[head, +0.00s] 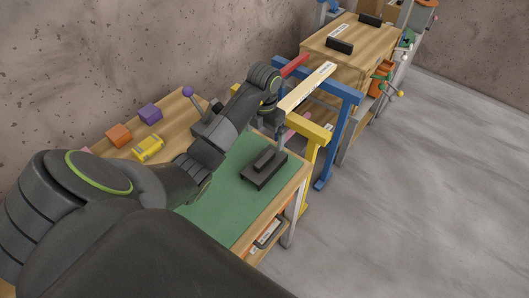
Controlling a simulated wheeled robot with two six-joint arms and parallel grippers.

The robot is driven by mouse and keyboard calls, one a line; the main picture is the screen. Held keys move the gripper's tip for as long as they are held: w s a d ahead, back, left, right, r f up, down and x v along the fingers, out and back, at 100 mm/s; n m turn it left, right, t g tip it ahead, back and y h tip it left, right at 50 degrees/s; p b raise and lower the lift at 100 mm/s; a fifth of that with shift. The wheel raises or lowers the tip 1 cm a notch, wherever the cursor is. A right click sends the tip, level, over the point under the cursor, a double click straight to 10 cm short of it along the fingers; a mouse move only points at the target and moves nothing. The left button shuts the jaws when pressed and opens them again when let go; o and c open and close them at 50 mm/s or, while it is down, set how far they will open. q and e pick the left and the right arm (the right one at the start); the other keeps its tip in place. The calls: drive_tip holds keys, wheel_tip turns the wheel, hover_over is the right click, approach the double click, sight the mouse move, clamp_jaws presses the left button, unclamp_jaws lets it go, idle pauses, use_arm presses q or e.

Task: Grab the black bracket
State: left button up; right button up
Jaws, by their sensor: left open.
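The black bracket (263,177) lies on the green mat (225,207) at the right end of the wooden table. It has a flat base with a raised block on top. My left arm reaches in from the left and bends down at the wrist. My left gripper (277,133) is open and empty, pointing down just beyond the bracket's far end in the picture. The gap between its fingers and the bracket is hard to judge. My right gripper is not in view.
An orange block (118,135), a purple block (150,113) and a yellow part (147,149) lie on the table's left part. A purple-knobbed lever (188,92) stands behind my arm. Yellow (308,128) and blue (349,122) frames stand right of the table. Open floor lies at right.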

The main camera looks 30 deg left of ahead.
sight(265, 158)
use_arm(q)
wheel_tip(265, 158, down, 3)
drive_tip(key=shift+s+r+b, duration=0.1)
drive_tip(key=shift+r+b, duration=0.1)
drive_tip(key=shift+b, duration=0.7)
wheel_tip(265, 158, down, 4)
drive_tip(key=b, duration=0.4)
drive_tip(key=shift+d+f, duration=0.1)
drive_tip(key=shift+f+b, duration=0.7)
drive_tip(key=shift+f, duration=0.1)
drive_tip(key=shift+s+d+f+p, duration=0.15)
drive_tip(key=shift+f+p, duration=0.1)
drive_tip(key=shift+p, duration=0.15)
drive_tip(key=shift+f+p, duration=0.35)
drive_tip(key=shift+f, duration=1.2)
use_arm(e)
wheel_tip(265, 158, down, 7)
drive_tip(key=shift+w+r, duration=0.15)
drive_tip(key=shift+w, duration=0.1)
use_arm(q)
drive_tip(key=c, duration=1.1)
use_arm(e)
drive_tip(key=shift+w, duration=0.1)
use_arm(q)
drive_tip(key=shift+o, duration=0.2)
